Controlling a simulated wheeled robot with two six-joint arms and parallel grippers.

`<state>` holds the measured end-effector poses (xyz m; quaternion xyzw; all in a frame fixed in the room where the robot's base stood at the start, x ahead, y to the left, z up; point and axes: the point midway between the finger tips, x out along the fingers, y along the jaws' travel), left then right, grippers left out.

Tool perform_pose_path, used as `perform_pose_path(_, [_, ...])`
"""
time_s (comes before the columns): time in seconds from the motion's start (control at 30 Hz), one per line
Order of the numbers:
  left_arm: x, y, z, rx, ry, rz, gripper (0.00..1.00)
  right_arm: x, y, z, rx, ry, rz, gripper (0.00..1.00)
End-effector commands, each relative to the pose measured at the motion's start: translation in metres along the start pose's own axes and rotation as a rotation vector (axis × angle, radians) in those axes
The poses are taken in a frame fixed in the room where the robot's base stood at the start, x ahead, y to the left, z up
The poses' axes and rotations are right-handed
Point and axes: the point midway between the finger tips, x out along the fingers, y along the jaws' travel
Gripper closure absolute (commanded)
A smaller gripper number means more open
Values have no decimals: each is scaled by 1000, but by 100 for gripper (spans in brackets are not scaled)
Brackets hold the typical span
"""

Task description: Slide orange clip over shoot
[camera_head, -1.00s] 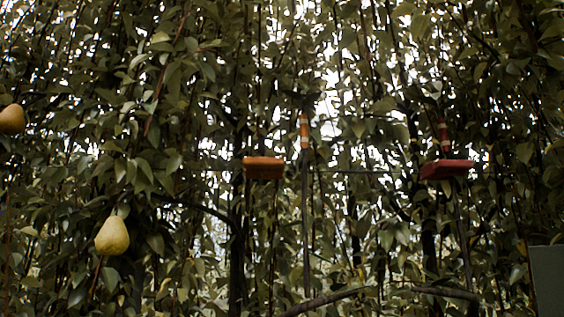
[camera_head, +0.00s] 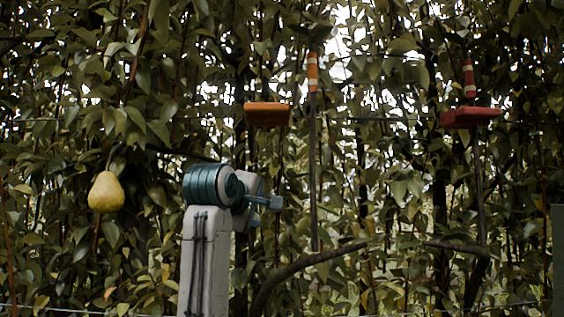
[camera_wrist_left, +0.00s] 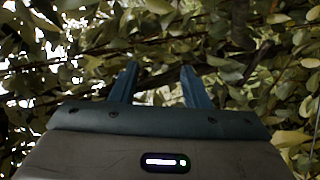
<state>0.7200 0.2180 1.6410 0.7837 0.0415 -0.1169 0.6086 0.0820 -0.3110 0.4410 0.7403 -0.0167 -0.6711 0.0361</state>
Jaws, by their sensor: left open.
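The orange clip (camera_head: 267,115) is a small block in the head view, just left of a thin upright shoot (camera_head: 313,150) with an orange and white banded top (camera_head: 312,72). The clip and shoot stand apart. A red clip (camera_head: 470,117) is at the right, by a second shoot (camera_head: 468,78) with red and white bands. My left gripper (camera_head: 272,203) is below the orange clip, partly hidden by its own wrist. In the left wrist view its two blue fingers (camera_wrist_left: 160,88) stand apart with nothing between them but leaves behind. My right gripper is not in view.
A yellow pear (camera_head: 106,192) hangs at the left. A dark bent branch (camera_head: 310,261) crosses low near the orange-banded shoot, and another (camera_head: 457,246) lies low at the right. Dense leaves fill the background. A dark flat panel (camera_head: 557,250) shows at the right edge.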

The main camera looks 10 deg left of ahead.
Motion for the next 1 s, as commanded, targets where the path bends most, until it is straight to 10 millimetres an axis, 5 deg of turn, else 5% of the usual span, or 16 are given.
perform_pose_path(0.03, [-32,36,-4,-31,6,48,58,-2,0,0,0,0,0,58])
perform_pose_path(0.2, [-123,116,-10,-145,7,159,58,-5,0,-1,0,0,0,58])
perform_pose_path(0.43, [-180,163,-11,-223,-3,226,58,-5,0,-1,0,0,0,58])
perform_pose_path(0.67, [-178,176,-12,-238,-6,234,58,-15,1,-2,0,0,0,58])
perform_pose_path(1.0, [-118,193,-15,-237,-6,233,58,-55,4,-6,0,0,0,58])
